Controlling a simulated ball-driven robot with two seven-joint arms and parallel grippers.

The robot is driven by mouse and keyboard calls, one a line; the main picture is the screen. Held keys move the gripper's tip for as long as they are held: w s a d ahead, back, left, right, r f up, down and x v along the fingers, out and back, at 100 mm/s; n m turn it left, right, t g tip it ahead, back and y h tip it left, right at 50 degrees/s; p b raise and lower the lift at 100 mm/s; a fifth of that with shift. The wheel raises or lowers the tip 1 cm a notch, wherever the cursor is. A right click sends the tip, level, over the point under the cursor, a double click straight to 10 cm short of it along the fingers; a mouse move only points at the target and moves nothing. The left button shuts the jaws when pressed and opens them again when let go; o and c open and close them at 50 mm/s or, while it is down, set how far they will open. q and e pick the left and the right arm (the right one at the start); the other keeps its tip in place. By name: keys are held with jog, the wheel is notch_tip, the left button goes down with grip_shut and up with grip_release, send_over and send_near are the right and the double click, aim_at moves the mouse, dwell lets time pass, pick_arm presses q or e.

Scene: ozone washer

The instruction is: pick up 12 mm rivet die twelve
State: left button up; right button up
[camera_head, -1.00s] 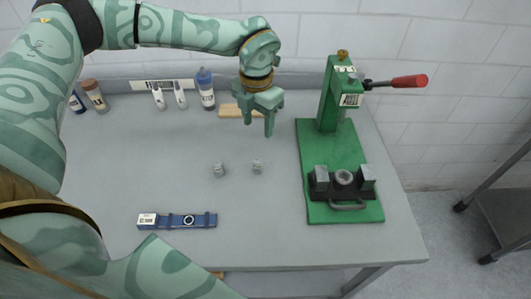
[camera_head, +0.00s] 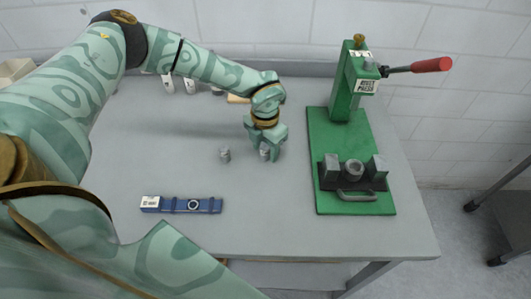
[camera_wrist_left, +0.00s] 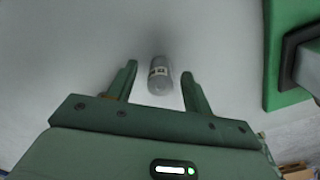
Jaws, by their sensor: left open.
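In the left wrist view this die (camera_wrist_left: 160,76) shows a pale label, too small to read, and sits between the two open fingers of my left gripper (camera_wrist_left: 158,80), with gaps on both sides. I cannot tell which die is the twelve. My right gripper is not in view.
A green rivet press (camera_head: 345,130) with a red-tipped lever (camera_head: 432,65) stands to the right. A blue strip with a round ring (camera_head: 182,204) lies at the front left. Small bottles (camera_head: 168,84) stand at the back. The table's front middle is clear.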

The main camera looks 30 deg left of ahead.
pick_arm(q)
jog(key=shift+r, duration=0.1)
grip_shut()
